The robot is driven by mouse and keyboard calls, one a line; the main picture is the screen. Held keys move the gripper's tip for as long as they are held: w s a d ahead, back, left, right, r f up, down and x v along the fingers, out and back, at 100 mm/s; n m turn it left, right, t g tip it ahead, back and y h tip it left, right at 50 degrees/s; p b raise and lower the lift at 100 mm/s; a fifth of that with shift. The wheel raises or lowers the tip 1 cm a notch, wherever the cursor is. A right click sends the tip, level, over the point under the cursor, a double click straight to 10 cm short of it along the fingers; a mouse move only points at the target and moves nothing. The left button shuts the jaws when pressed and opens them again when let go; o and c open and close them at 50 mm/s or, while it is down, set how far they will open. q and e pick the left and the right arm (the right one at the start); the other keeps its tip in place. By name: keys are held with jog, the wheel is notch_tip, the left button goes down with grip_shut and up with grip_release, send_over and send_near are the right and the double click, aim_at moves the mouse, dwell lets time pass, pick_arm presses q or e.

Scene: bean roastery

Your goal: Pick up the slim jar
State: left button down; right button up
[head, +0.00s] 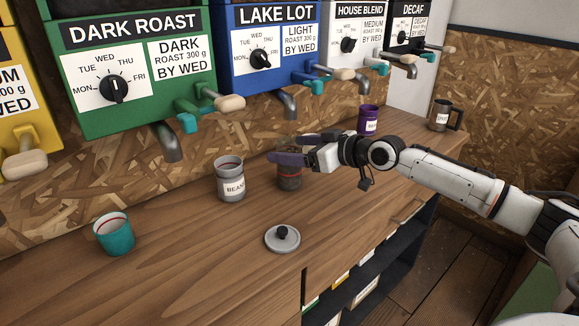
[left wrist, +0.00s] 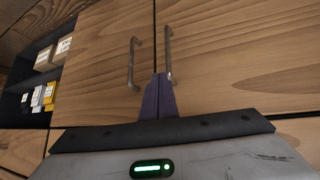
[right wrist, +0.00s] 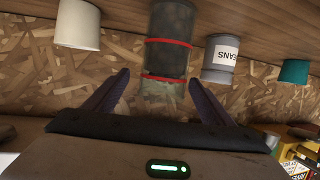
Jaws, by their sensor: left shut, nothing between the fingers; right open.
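The slim jar (head: 290,182) stands upright on the wooden counter, dark and see-through with a red band. Its upper part is hidden behind my right gripper (head: 272,148) in the head view. In the right wrist view the jar (right wrist: 168,50) appears upside down with two red bands, and its clear upper end reaches between the fingertips. My right gripper (right wrist: 158,82) is open around or just short of the jar; I cannot tell whether a finger touches it. My left gripper (left wrist: 158,78) is shut and empty, in front of wooden cabinet doors.
A grey BEANS tin (head: 230,182) stands close left of the jar. A teal cup (head: 114,235) is farther left. A grey lid with a black knob (head: 282,238) lies in front. A purple canister (head: 368,120) and a dark mug (head: 440,115) stand right. Dispenser spouts (head: 168,143) overhang the counter.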

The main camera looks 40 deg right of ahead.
jog(key=x, duration=0.3)
jog(key=shift+w+a+r+p, duration=0.15)
jog(key=shift+w+a+p, duration=0.15)
jog(key=shift+w+p, duration=0.1)
jog(key=shift+w+a+f, duration=0.1)
jog(key=shift+w+f, duration=0.15)
jog(key=shift+w, duration=0.1)
jog(key=c, duration=1.3)
jog(key=shift+r, duration=0.15)
jog(key=shift+c, duration=0.7)
